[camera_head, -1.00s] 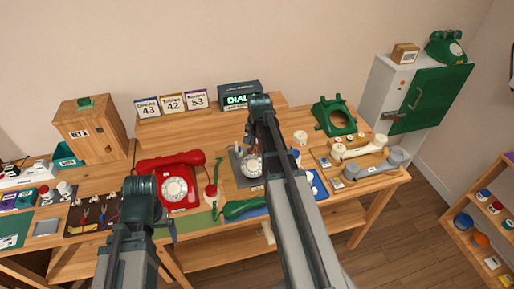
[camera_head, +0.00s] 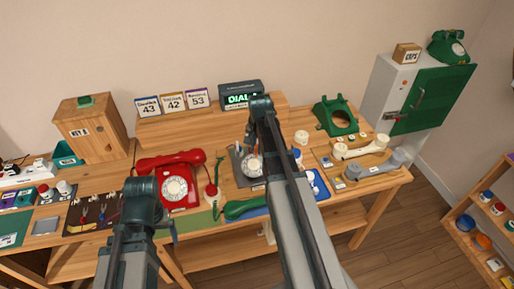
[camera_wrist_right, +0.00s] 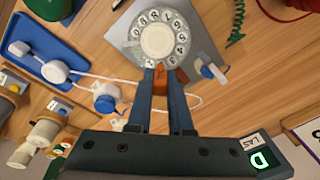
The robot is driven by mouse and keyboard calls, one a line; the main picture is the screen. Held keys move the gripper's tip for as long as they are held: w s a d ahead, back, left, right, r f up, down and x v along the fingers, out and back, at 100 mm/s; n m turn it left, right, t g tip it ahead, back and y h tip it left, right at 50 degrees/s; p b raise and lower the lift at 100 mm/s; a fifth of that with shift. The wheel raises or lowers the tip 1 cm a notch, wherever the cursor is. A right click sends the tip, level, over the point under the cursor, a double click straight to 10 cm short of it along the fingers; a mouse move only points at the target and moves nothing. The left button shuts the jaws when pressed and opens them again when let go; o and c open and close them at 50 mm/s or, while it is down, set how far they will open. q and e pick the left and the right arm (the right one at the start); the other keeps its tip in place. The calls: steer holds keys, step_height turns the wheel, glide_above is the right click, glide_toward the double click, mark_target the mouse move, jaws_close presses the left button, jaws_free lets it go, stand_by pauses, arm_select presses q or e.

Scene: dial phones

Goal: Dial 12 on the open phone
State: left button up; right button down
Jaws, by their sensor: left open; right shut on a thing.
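The open phone is a grey plate (camera_head: 241,176) with a white dial (camera_head: 254,165), at the middle of the workbench. In the right wrist view the dial (camera_wrist_right: 158,34) faces up with its ring of numbers. My right gripper (camera_wrist_right: 160,72) is at the dial's lower rim, its fingers closed on a small orange-brown piece (camera_wrist_right: 176,76). I cannot tell whether its tip touches the dial. In the head view my right arm partly hides the phone. My left gripper (camera_head: 172,228) is open in front of the red phone, largely hidden by its arm.
A red phone (camera_head: 180,190) stands left of the open phone. A green handset (camera_head: 245,208) lies in front. A blue tray (camera_wrist_right: 50,58) with white parts and a cable lies beside the plate. A lit DIAL box (camera_head: 240,95) and number cards (camera_head: 173,102) stand behind.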

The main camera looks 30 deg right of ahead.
steer(key=shift+w+f+b, duration=0.15)
steer(key=shift+f+b, duration=0.2)
steer(key=shift+f, duration=0.05)
steer(key=shift+d, duration=0.1)
stand_by(0.4)
steer(key=shift+s+d+f, duration=0.15)
steer(key=shift+s+d, duration=0.2)
steer(key=shift+s, duration=0.2)
steer(key=shift+s+d+f+b, duration=0.2)
steer(key=shift+s+f+b, duration=0.05)
steer(key=shift+s+b, duration=0.2)
steer(key=shift+s, duration=0.1)
steer(key=shift+s+f, duration=0.25)
steer(key=shift+s, duration=0.25)
steer(key=shift+a, duration=0.1)
stand_by(0.3)
